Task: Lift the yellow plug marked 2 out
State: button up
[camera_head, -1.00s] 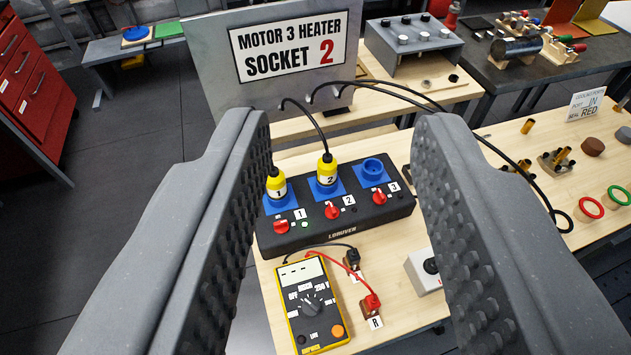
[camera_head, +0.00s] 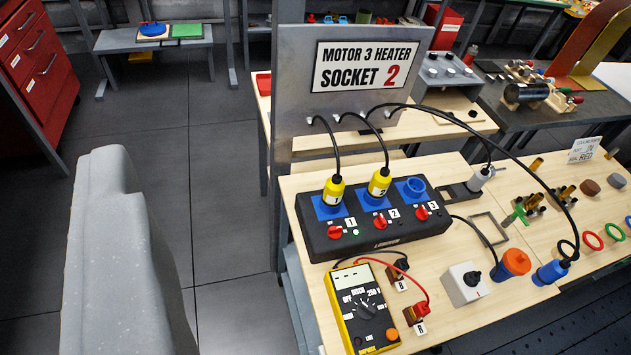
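The yellow plug marked 2 (camera_head: 379,184) stands upright in the middle blue socket of a black socket block (camera_head: 370,244), with a black cable rising from its top. The yellow plug marked 1 (camera_head: 333,190) sits in the left socket. The right blue socket (camera_head: 411,189) is empty. Red knobs sit in front of the sockets, including the knob by label 2 (camera_head: 380,222); a small light by label 1 glows green. Only one finger of my gripper (camera_head: 120,250) shows, at the far left, well apart from the plugs. The other finger is out of view, and the gripper looks open and empty.
A metal panel (camera_head: 300,70) reading "MOTOR 3 HEATER SOCKET 2" stands behind the block, with cables through it. A yellow multimeter (camera_head: 362,305) lies in front. An orange-and-blue connector (camera_head: 513,265) and a blue plug (camera_head: 552,271) are at the right. Open floor lies left of the table.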

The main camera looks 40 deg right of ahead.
aim_at(380, 183)
jog(key=u, duration=1.4)
jog(key=i, duration=2.3)
jog(key=z, duration=3.25)
jog(key=i, duration=1)
jog(key=u, duration=0.05)
